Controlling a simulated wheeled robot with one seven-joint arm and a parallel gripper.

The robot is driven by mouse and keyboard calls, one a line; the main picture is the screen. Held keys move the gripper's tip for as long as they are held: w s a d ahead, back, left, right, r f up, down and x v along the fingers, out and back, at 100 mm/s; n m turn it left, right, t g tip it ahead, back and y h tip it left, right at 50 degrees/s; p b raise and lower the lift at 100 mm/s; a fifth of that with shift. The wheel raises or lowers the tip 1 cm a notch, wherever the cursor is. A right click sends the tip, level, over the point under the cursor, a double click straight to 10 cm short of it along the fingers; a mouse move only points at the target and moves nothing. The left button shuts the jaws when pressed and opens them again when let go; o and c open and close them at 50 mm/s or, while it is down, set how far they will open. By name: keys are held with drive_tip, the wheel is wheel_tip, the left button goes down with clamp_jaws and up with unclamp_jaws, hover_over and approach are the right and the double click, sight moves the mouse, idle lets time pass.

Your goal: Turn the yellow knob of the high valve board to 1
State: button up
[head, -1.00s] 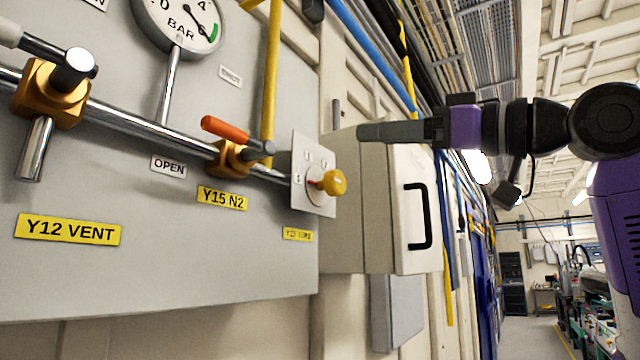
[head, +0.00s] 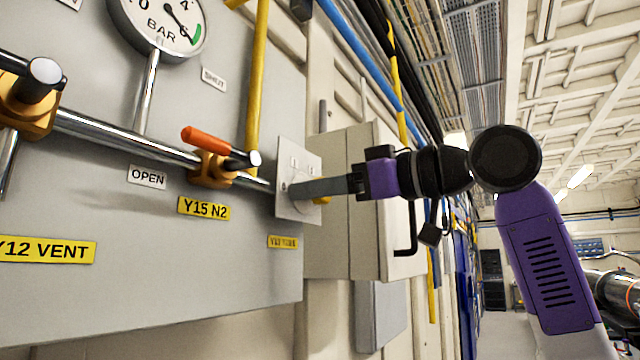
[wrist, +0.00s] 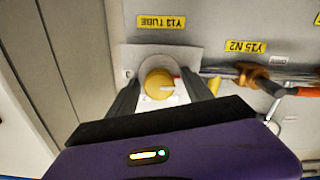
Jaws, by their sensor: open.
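The yellow knob (wrist: 157,84) sits on a pale square plate (head: 296,160) at the right end of the valve board (head: 150,275). In the head view only a sliver of the knob (head: 322,200) shows past my finger. My gripper (wrist: 162,82) is open, with one finger on each side of the knob in the wrist view. I cannot tell whether the fingers touch it. A small red and white mark shows on the right side of the knob in the wrist view, which is upside down. The plate's numbers are too small to read.
An orange-handled valve (head: 213,160) on the steel pipe stands left of the plate, above the Y15 N2 label (head: 203,208). A yellow pipe (head: 258,85) runs upward beside it. A beige cabinet (head: 335,235) with a black handle stands close on the right.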

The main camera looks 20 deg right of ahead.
drive_tip(key=shift+c, duration=0.2)
clamp_jaws()
drive_tip(key=shift+a+m, duration=0.1)
drive_tip(key=shift+m, duration=0.2)
drive_tip(key=m+p, duration=0.1)
drive_tip(key=m, duration=0.3)
drive_tip(key=shift+w+r+m, duration=0.1)
drive_tip(key=shift+m, duration=0.2)
drive_tip(key=m, duration=0.3)
drive_tip(key=m+p, duration=0.1)
drive_tip(key=m, duration=0.2)
drive_tip(key=shift+d+m+p, duration=0.2)
drive_tip(key=shift+m+p, duration=0.1)
drive_tip(key=shift+o, duration=0.2)
unclamp_jaws()
